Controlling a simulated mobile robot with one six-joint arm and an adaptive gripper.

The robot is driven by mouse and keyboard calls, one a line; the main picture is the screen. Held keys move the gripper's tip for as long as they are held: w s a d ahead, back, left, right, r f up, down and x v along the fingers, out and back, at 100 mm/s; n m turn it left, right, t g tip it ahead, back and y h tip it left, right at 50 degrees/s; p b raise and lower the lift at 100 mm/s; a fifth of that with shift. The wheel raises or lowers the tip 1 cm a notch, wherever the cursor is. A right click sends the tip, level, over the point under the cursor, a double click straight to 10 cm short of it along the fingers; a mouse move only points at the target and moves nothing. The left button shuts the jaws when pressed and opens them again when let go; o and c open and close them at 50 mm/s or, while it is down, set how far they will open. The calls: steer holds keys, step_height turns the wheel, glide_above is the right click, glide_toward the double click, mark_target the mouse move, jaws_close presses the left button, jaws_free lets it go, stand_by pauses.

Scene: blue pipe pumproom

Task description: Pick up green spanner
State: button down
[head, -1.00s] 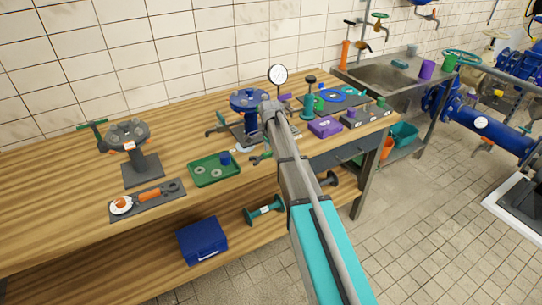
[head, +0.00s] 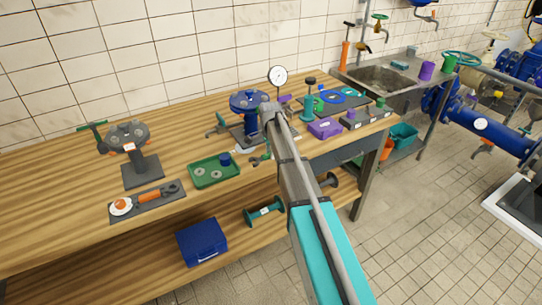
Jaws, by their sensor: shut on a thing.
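My gripper (head: 266,150) is mostly hidden by my own arm. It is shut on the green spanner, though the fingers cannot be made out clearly.
The green tray (head: 232,177) with round parts lies left of the gripper. Behind stands a blue flanged fitting (head: 247,100). A purple box (head: 325,128) is to the right. A grey flanged stand (head: 143,172) and dark tool board (head: 174,199) are at left.

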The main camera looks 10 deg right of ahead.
steer(key=shift+r, duration=0.2)
step_height(320, 180, up, 2)
steer(key=p, duration=0.2)
steer(key=shift+r+p, duration=0.1)
steer(key=shift+p, duration=0.2)
steer(key=s+a+r+p, duration=0.1)
steer(key=s+r+p, duration=0.9)
steer(key=s, duration=0.4)
steer(key=shift+a+r, duration=0.2)
steer(key=shift+a, duration=0.2)
stand_by(1.0)
steer(key=shift+a, duration=0.15)
